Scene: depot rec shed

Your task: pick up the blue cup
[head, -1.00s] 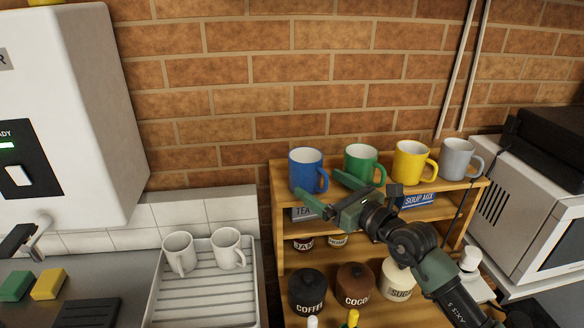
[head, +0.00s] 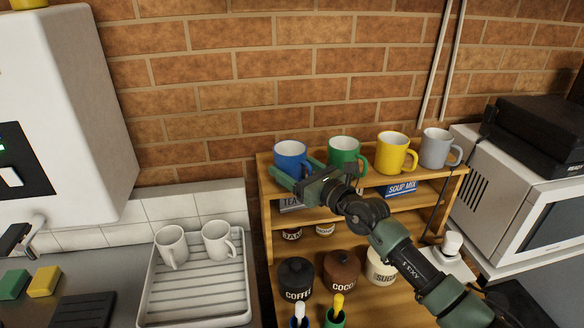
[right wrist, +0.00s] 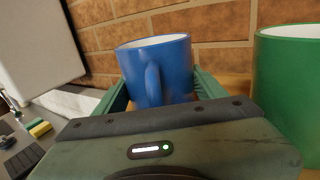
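The blue cup (head: 290,154) stands upright at the left end of the wooden shelf's top (head: 264,160). My right gripper (head: 292,171) is open at the cup, with one finger at its left and front and the other at its right. The fingers hide the cup's lower part in the head view. In the right wrist view the blue cup (right wrist: 172,65) stands between the two green fingers, its handle toward the palm. I cannot tell whether either finger touches it. My left gripper is not in view.
A green cup (head: 343,150) stands close to the right, then a yellow cup (head: 392,150) and a grey cup (head: 435,147). The brick wall is behind. Canisters stand on the shelves below. Two white mugs (head: 172,244) stand on a draining rack at the left.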

